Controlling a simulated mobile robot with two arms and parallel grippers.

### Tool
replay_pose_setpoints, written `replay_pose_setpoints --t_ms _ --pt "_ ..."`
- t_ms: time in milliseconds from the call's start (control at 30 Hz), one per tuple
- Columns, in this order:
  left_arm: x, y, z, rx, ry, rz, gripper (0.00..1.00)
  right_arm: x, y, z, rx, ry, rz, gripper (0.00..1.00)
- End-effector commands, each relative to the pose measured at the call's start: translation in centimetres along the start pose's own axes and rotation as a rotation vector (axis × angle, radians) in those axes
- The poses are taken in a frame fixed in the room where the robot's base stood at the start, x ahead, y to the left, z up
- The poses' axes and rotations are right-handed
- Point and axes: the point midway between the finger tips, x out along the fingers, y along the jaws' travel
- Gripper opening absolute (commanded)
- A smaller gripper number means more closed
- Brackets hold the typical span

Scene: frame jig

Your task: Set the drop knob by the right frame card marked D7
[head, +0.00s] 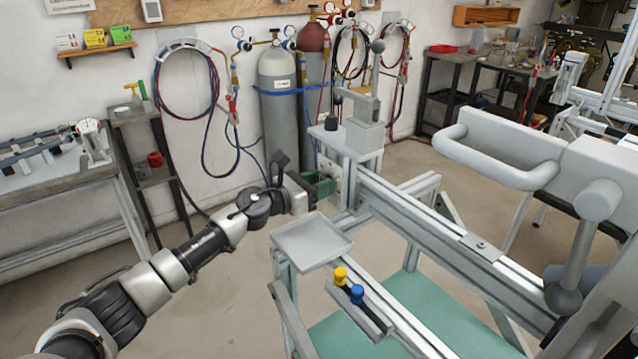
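A yellow knob (340,275) and a blue knob (357,294) stand on a dark slotted strip in front of the rail. A black knob (331,124) sits on the end plate of the jig. No card marked D7 can be read. My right gripper is not in view.
A grey carriage with a bar handle (500,150) and a ball lever (563,298) fills the right. Small cards (95,38) stand on a wall shelf. Gas cylinders (278,100) stand behind. Open floor lies left of the jig.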

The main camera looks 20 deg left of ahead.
Motion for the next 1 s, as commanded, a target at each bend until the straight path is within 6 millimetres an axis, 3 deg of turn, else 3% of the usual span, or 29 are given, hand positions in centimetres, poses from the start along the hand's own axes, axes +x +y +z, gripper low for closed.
replay_pose_setpoints --t_ms 467,1000 --pt "0.0 0.0 0.2 -0.121 0.0 0.001 0.16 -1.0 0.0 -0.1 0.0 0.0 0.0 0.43" --pt "0.0 -0.1 0.3 -0.607 0.001 0.001 0.16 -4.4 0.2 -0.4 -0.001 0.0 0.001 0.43"
